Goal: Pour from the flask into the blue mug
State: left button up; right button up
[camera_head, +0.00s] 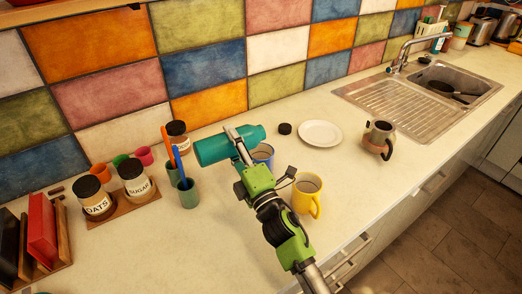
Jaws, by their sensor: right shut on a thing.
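The teal flask (214,150) is held on its side, nearly level, above the counter. My right gripper (236,137) is shut around its middle. The narrower end of the flask points right, over or just behind the blue mug (264,151). The blue mug stands upright on the counter, partly hidden by the flask and my gripper. I cannot make out any stream of liquid. My left gripper is not in view.
A yellow mug (308,197) stands just right of my right arm. A black cap (285,129) and a white plate (320,133) lie behind. A green cup (188,192) and jars (134,183) are left.

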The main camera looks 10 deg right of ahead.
jog(key=shift+r+m, duration=0.3)
jog(key=shift+m, duration=0.1)
dwell(0.8)
dwell(1.2)
